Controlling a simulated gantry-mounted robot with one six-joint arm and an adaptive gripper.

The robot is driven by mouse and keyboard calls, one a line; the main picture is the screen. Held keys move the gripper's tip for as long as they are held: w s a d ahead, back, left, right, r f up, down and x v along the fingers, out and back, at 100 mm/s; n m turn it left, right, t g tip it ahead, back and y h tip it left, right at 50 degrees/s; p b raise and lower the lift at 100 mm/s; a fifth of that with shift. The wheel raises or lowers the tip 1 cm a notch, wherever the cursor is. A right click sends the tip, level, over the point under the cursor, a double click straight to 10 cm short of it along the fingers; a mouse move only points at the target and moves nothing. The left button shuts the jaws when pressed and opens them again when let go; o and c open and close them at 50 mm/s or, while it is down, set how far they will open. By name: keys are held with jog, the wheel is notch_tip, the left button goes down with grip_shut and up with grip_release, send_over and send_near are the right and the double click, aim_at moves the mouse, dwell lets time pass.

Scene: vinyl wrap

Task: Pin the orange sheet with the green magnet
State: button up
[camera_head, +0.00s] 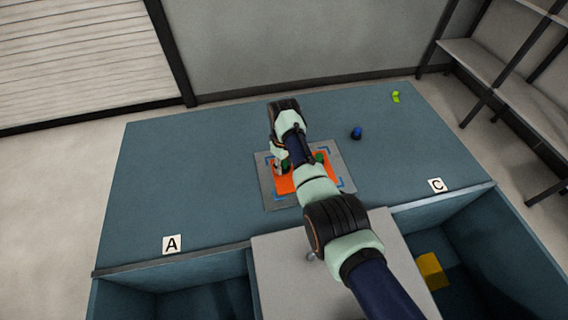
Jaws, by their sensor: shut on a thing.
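The orange sheet (288,184) lies flat on a grey plate (270,200) with blue corner marks, in the middle of the blue-grey table. My arm crosses over it and hides part of both. My gripper (284,168) is at the sheet's left part, shut on a small dark green piece that looks like the green magnet (286,169). I cannot tell whether that piece touches the sheet. Another small green piece (319,158) shows at the sheet's upper right, just right of my arm.
A blue knob-like piece (357,133) stands right of the plate. A yellow-green piece (396,97) lies at the table's far right. Open bins marked A (172,244) and C (437,185) are along the front; a yellow block (431,271) lies in the right bin. The table's left side is clear.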

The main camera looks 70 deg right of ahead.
jog(key=shift+f, duration=0.2)
jog(key=o, duration=1.2)
jog(key=shift+r, duration=0.1)
